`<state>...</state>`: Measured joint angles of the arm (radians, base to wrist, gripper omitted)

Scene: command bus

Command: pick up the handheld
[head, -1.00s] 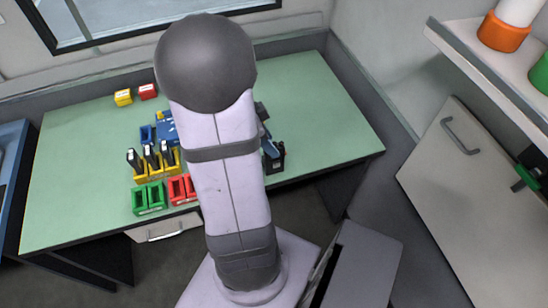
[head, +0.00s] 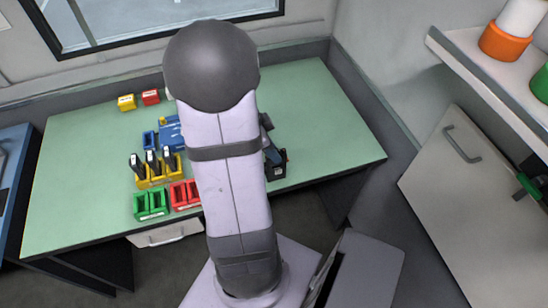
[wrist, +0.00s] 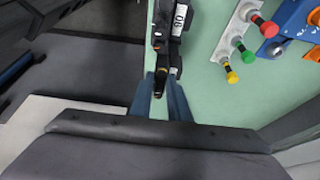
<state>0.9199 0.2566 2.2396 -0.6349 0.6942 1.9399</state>
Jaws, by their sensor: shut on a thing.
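In the wrist view a black handheld (wrist: 161,80) with a yellow mark stands between the two blue-grey fingers of my gripper (wrist: 159,88). The fingers are shut on its near end. A black holder with a white label (wrist: 178,20) lies just beyond it, and I cannot tell where one ends and the other begins. In the head view my own arm hides most of the gripper. A dark holder (head: 279,165) shows just to the right of the arm on the green table.
The green table (head: 320,130) is clear on the right. Left of my arm stand a yellow rack (head: 158,180) with dark upright devices, green bins (head: 150,207), red bins (head: 180,198) and a blue panel (head: 170,135). Red, green and yellow knobs (wrist: 246,52) show in the wrist view.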

